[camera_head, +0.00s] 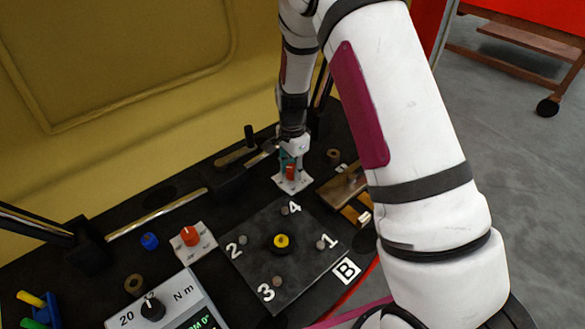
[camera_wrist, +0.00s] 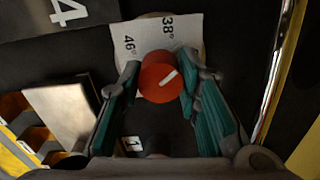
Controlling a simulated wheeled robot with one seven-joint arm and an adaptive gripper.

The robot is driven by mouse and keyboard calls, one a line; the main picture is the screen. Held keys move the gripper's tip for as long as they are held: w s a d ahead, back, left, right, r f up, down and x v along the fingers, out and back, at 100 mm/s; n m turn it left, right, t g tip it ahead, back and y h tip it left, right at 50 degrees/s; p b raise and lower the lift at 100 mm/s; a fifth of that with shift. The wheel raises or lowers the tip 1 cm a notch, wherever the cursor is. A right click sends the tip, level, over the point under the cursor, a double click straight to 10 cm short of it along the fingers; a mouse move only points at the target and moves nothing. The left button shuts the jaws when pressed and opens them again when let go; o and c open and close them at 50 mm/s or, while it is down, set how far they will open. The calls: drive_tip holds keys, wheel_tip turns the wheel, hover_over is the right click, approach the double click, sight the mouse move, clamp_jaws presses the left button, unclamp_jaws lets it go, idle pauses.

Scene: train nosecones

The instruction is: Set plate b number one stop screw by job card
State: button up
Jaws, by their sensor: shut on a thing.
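Plate B (camera_head: 262,222) is a dark square plate on the black bench, with a yellow centre piece (camera_head: 281,241) and grey screws beside the numbers 1 to 4. The number one stop screw (camera_head: 320,244) is at its right corner. My gripper (camera_head: 289,163) is beyond the plate, at a red knob (camera_head: 290,173) on a white card. In the wrist view my teal-padded fingers (camera_wrist: 160,84) are shut on this red knob (camera_wrist: 158,88). Its white mark points up and right, towards the card's 38° label; the 46° label (camera_wrist: 129,44) is on the left.
A second red knob (camera_head: 190,236) on a white card stands left of plate B. A grey N m meter (camera_head: 170,303) with a black dial is at the front left. A blue knob (camera_head: 149,241) and levers lie left. A metal-topped box (camera_head: 343,189) with orange compartments is close right of my gripper.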

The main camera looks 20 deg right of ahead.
drive_tip(key=n, duration=0.4)
drive_tip(key=shift+n, duration=0.3)
drive_tip(key=n, duration=0.4)
drive_tip(key=shift+n, duration=0.3)
drive_tip(key=n, duration=0.4)
drive_tip(key=shift+n, duration=0.3)
drive_tip(key=n, duration=0.4)
drive_tip(key=n+p, duration=0.1)
drive_tip(key=n, duration=0.7)
drive_tip(key=shift+n+p, duration=0.3)
drive_tip(key=shift+p, duration=0.05)
drive_tip(key=n+p, duration=0.1)
drive_tip(key=n, duration=0.3)
drive_tip(key=shift+n, duration=0.3)
drive_tip(key=n, duration=0.4)
drive_tip(key=shift+p, duration=0.35)
drive_tip(key=shift+n, duration=0.3)
